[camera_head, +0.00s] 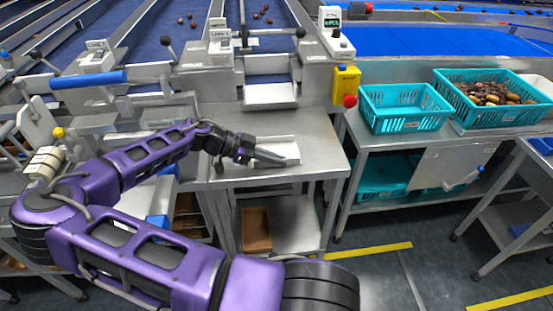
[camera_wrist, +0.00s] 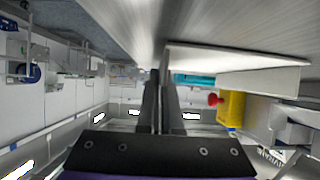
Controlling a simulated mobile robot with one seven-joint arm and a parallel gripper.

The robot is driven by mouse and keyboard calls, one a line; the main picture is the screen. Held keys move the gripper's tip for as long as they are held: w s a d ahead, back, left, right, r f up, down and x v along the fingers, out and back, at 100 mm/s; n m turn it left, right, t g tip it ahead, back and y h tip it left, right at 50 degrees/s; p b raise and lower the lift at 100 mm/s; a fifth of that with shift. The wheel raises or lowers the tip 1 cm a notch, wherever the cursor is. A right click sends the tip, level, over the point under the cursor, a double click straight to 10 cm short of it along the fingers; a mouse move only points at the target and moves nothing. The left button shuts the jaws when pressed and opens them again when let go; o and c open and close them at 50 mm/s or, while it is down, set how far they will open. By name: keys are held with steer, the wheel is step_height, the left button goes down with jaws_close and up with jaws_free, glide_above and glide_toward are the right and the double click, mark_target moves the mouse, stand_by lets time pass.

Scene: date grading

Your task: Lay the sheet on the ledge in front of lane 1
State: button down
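My gripper (camera_head: 282,160) is low over the steel bench (camera_head: 322,150), at the front left of a pale flat piece with a raised back (camera_head: 283,146). I cannot tell whether this piece is the sheet or a holder for it. In the wrist view its pale edge (camera_wrist: 235,58) reaches to the right from beside my fingertips (camera_wrist: 163,72). The two fingers lie close together, and I see nothing clearly between them. Contact with the pale piece cannot be told. Behind the bench, a pale metal ledge (camera_head: 270,96) sits at the foot of a lane. Its lane number is not legible.
A yellow box with a red button (camera_head: 346,84) stands at the bench's back right. A teal crate (camera_head: 405,122) and a crate of dates (camera_head: 450,100) are on the right table. Lane signs (camera_head: 220,48) and levers stand behind. The bench's right part is clear.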

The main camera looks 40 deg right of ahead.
steer(key=c, duration=1.1)
jaws_free()
steer(key=shift+r, duration=0.1)
steer(key=v, duration=1.2)
steer(key=shift+w+a, duration=0.1)
steer(key=shift+w, duration=0.05)
